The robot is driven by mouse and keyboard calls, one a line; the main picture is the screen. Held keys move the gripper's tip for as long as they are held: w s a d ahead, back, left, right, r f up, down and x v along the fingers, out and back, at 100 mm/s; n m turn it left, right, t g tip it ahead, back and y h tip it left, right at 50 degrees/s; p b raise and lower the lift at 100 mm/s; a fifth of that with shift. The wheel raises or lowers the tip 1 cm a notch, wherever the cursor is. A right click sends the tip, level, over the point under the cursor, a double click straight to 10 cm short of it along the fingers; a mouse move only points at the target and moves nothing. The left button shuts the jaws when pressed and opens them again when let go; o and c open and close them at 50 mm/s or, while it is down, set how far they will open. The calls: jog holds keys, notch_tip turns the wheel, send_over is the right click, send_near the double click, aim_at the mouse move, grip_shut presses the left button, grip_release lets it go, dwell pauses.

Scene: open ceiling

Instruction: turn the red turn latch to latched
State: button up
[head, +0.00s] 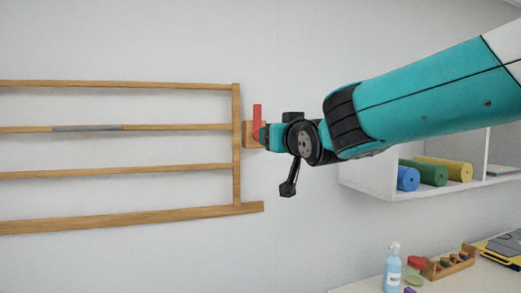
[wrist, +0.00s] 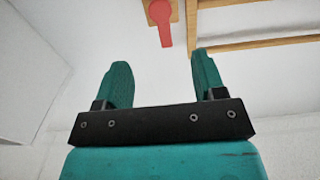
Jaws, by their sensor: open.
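The red turn latch (head: 257,119) sits on a small wooden block (head: 247,134) on the wall, at the right end of a wooden rail frame. Its red handle points up in the head view. In the wrist view the red latch (wrist: 164,24) is at the top centre, its handle pointing down the picture between my fingers. My gripper (wrist: 162,64) is open and empty, its two teal fingers apart. In the head view my gripper (head: 265,136) is just right of the latch and overlaps its lower part. I cannot tell whether they touch.
The wooden rail frame (head: 236,150) extends left along the wall, with a grey section on one rail. A white shelf (head: 362,183) with blue, green and yellow rolls is at right. A table below holds a bottle (head: 392,271) and a wooden rack (head: 450,265).

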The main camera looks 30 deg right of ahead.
aim_at(259, 123)
jog(key=p+x, duration=0.5)
jog(key=x, duration=0.8)
jog(key=shift+w+f, duration=0.1)
jog(key=shift+w, duration=0.1)
grip_shut()
